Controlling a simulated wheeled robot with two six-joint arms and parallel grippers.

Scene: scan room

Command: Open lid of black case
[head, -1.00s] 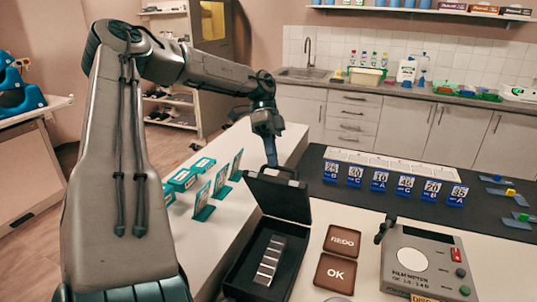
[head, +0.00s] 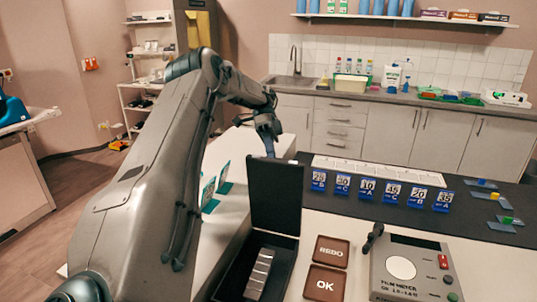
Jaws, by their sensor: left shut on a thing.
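The black case (head: 283,275) stands on the light table with a stepped metal block (head: 259,272) inside it. Its lid (head: 275,198) is raised and stands close to upright at the back of the case. My left gripper (head: 269,148) is at the lid's top edge, shut on the lid; its fingertips are partly hidden there. My right gripper is not in view.
REDO (head: 331,251) and OK (head: 325,284) plates and a grey film meter (head: 415,268) stand right of the case. Numbered blue cards (head: 367,190) stand on a dark mat behind. Teal card holders (head: 224,178) are at the left, partly behind my arm.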

